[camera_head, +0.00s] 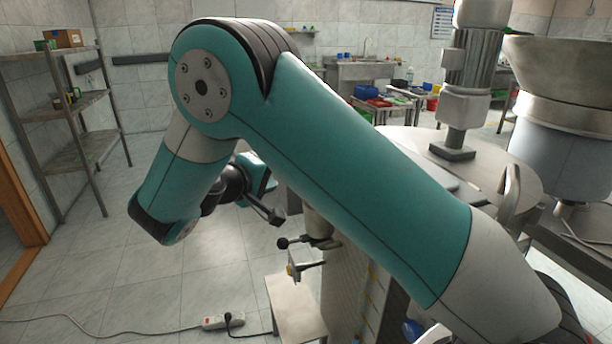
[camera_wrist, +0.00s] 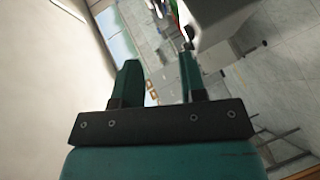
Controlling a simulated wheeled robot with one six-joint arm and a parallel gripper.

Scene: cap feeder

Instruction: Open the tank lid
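The tank's round grey metal top (camera_head: 405,141) shows at the right in the head view, partly hidden behind my arm. A curved handle (camera_head: 512,188) stands at its right edge, and a motor column (camera_head: 468,95) rises from it. No gap under the lid shows, but much of its rim is hidden. My gripper (camera_wrist: 159,72) is open and empty in the wrist view, its two dark fingers apart.
A large steel bowl feeder (camera_head: 562,100) stands right of the tank. Knobbed levers (camera_head: 300,243) stick out below my arm. A metal shelf (camera_head: 80,110) stands at the left wall. A power strip (camera_head: 223,320) and cable lie on the floor. The left floor is mostly clear.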

